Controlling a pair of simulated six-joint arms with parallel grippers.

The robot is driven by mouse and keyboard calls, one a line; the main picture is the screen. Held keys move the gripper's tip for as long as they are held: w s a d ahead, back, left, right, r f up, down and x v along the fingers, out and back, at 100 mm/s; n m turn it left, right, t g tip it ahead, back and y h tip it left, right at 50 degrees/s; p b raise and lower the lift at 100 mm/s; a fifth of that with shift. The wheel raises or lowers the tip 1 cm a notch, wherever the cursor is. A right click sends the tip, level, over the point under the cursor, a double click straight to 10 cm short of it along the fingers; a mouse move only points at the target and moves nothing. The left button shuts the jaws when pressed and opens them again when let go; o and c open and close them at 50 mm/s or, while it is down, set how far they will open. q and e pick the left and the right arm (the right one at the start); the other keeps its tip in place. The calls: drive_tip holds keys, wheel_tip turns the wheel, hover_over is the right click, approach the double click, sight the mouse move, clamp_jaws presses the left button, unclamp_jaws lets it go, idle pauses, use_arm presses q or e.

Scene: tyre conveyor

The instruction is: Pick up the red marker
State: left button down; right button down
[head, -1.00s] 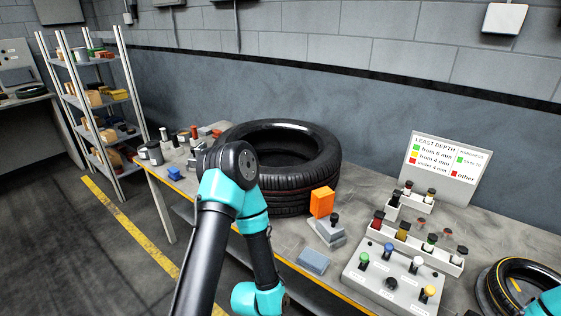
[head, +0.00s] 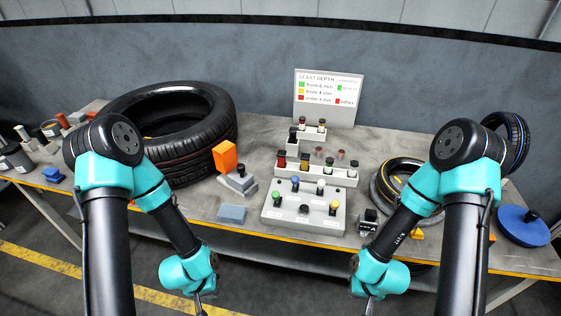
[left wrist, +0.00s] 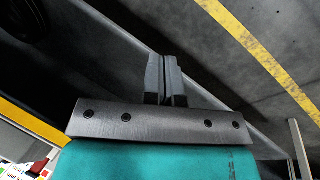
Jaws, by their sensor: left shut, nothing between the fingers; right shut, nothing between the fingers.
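A red marker with a black top (head: 281,159) stands upright at the left end of a white slotted holder (head: 322,176) on the table. A smaller marker with a reddish body (head: 300,124) stands in the rear holder. My left gripper (head: 203,301) hangs in front of the table edge at lower left, well away from the markers. In the left wrist view its two grey fingers (left wrist: 163,62) are together with nothing between them. My right gripper (head: 368,298) hangs in front of the table at lower right, shut and partly cut off by the frame.
A white panel (head: 272,218) with several coloured knobs lies in front of the holder. A large tyre (head: 205,130) and an orange block (head: 225,157) are to the left. A smaller tyre (head: 383,190) and a blue disc (head: 522,222) are to the right. A sign (head: 328,84) stands behind.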

use_arm(q)
drive_tip(key=c, duration=0.7)
unclamp_jaws()
drive_tip(key=shift+w, duration=0.1)
